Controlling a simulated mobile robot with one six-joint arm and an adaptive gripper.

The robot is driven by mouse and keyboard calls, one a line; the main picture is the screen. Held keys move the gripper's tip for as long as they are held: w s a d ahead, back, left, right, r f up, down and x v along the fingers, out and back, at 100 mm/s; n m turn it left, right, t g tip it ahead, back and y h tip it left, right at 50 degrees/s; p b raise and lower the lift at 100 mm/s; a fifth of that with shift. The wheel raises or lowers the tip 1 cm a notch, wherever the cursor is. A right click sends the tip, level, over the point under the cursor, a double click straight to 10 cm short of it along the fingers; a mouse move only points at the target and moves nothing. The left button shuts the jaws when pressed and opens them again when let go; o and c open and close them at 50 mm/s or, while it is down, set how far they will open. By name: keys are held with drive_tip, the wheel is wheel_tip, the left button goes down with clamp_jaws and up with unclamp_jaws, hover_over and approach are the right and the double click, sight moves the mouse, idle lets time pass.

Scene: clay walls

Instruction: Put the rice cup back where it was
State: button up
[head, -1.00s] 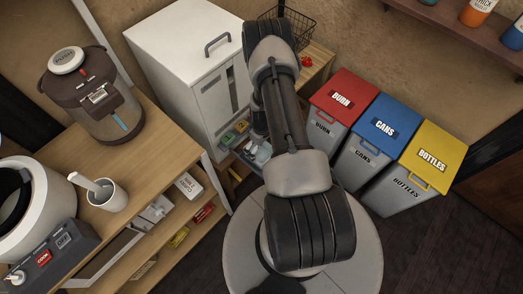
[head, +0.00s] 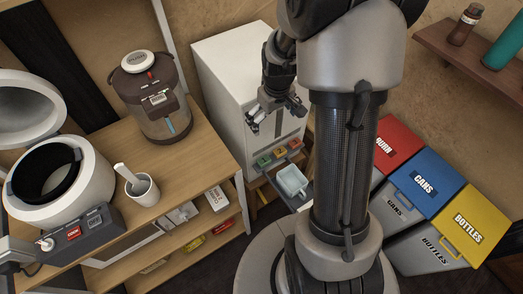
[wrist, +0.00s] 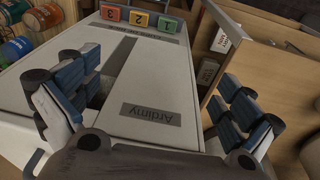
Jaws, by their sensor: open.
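A pale blue-grey, open-topped cup (head: 292,181), which looks like the rice cup, sits at the foot of the tall white rice dispenser (head: 224,84). It is in or on a grey pull-out tray, below the coloured buttons (head: 278,154); its exact seating is hard to tell. My gripper (head: 268,115) is open in front of the dispenser's face, above the buttons and cup. In the wrist view my gripper (wrist: 160,85) has its blue-padded fingers spread with nothing between them. The dispenser front (wrist: 150,75) lies beyond them, and the cup does not show there.
A wooden counter at left holds a hot-water pot (head: 155,100), an open-lidded rice cooker (head: 88,190) and a mug (head: 143,190) with a utensil. Red, blue and yellow bins (head: 425,180) stand at right. A wall shelf (head: 470,60) is at upper right.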

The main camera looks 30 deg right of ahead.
drive_tip(key=s+a+r+t, duration=0.1)
drive_tip(key=s+a+r, duration=0.35)
drive_tip(key=r, duration=0.35)
drive_tip(key=s+a+r+t, duration=0.1)
drive_tip(key=s+a+r, duration=0.2)
drive_tip(key=a+r, duration=0.3)
drive_tip(key=s+a+r, duration=0.2)
drive_tip(key=s+r, duration=0.1)
drive_tip(key=s, duration=0.3)
drive_tip(key=s+a+r, duration=0.2)
drive_tip(key=s+r, duration=0.1)
drive_tip(key=s, duration=0.3)
drive_tip(key=shift+s+a+r+m+t+y, duration=0.15)
drive_tip(key=shift+s+a+m+t+y, duration=0.15)
drive_tip(key=shift+s+a+t, duration=0.1)
